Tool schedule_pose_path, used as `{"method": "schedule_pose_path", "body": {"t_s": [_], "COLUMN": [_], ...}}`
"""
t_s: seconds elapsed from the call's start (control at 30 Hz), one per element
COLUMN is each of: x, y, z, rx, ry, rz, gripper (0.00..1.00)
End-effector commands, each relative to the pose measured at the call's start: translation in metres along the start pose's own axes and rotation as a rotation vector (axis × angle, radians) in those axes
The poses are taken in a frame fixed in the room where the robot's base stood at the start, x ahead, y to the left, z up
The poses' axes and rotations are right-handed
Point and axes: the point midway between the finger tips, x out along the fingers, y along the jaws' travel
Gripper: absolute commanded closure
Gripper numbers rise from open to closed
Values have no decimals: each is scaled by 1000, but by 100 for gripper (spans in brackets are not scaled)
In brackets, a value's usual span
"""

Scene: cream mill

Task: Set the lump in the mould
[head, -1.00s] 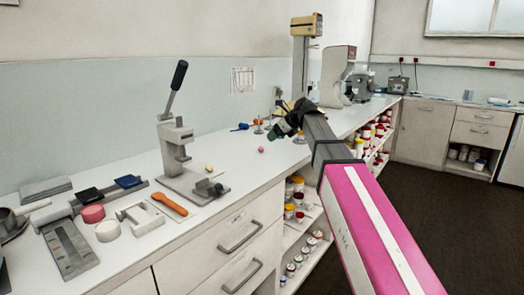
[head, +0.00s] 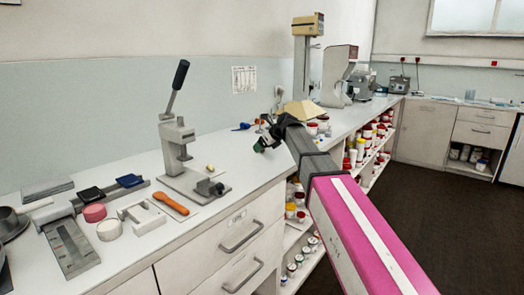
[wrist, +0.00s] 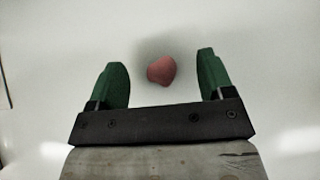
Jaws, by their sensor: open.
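A small rounded pink lump (wrist: 161,70) lies on the white bench top (head: 140,172). In the wrist view it sits between the two green fingers of my gripper (wrist: 163,78), toward their tips, with a gap on each side. My gripper is open and empty. In the head view my gripper (head: 262,144) is over the bench right of the lever press, and it hides the pink lump. The grey lever press (head: 176,140) stands upright with its black handle raised. A dark grey block (head: 210,187) sits at the front of its base; I cannot tell which part is the mould.
A small cream lump (head: 210,168) lies beside the press. An orange spoon-like tool (head: 171,203) lies in front of it. A beige wedge-shaped thing (head: 300,110) stands beyond my gripper.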

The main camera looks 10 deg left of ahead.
Motion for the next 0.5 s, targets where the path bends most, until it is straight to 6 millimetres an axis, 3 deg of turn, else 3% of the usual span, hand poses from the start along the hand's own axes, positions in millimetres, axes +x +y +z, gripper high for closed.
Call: {"method": "schedule_pose_path", "body": {"t_s": [0.2,0.27,0.37,0.5], "x": [2,2,1,1], "y": [0,0,0,0], "z": [0,0,0,0], "rx": [-1,-1,-1,-1], "ry": [-1,-1,-1,-1], "rz": [-1,-1,-1,-1], "gripper": [26,42,74,82]}}
